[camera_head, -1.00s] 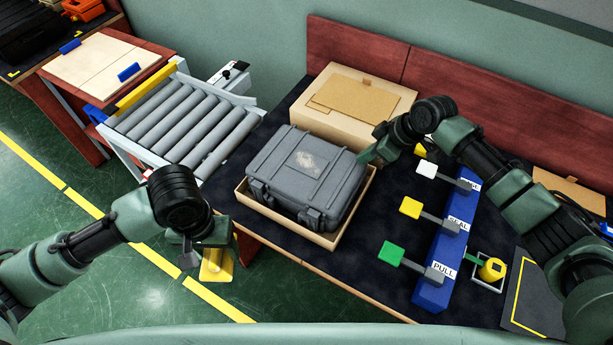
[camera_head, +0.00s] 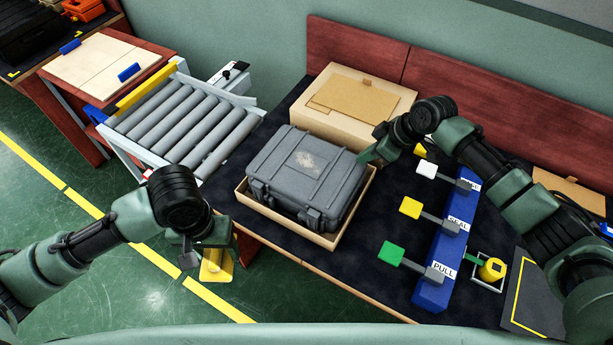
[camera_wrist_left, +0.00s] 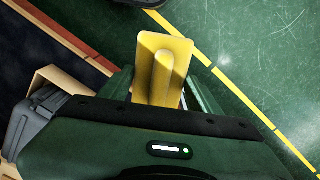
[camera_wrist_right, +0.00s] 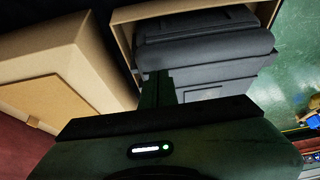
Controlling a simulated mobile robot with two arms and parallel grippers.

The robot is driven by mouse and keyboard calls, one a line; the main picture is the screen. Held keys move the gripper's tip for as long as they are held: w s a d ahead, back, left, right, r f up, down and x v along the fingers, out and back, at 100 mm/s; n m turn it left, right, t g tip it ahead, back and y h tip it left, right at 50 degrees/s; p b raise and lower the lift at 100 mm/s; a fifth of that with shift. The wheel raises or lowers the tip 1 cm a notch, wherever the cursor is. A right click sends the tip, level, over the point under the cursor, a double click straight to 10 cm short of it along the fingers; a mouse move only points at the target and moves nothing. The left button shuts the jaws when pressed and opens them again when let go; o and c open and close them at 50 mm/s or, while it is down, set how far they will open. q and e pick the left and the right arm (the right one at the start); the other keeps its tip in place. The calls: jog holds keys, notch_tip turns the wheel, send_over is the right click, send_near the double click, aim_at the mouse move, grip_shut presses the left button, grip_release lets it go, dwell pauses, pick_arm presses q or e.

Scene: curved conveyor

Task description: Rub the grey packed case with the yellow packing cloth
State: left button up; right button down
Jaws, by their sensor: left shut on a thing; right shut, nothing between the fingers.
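The grey packed case (camera_head: 314,168) lies closed in a shallow open cardboard tray (camera_head: 284,225) on the dark table. A pale scuffed patch (camera_head: 309,161) shows on its lid. My left gripper (camera_head: 213,255) is shut on the yellow packing cloth (camera_head: 217,268), left of the tray and beyond the table's front edge, over the floor. The cloth also shows between the fingers in the left wrist view (camera_wrist_left: 163,72). My right gripper (camera_head: 368,157) is shut and empty beside the case's upper right corner. In the right wrist view its closed fingers (camera_wrist_right: 157,88) stand in front of the case; I cannot tell if they touch it.
A closed cardboard box (camera_head: 360,98) stands behind the case. A blue block (camera_head: 447,252) with white, yellow and green levers stands to the right. A roller conveyor (camera_head: 183,122) is at the left. Open green floor lies in front.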

pick_arm(q)
jog(key=shift+f+b, duration=0.3)
pick_arm(e)
jog(key=shift+f, duration=0.45)
pick_arm(q)
jog(key=shift+r, duration=0.1)
pick_arm(e)
jog(key=shift+r, duration=0.1)
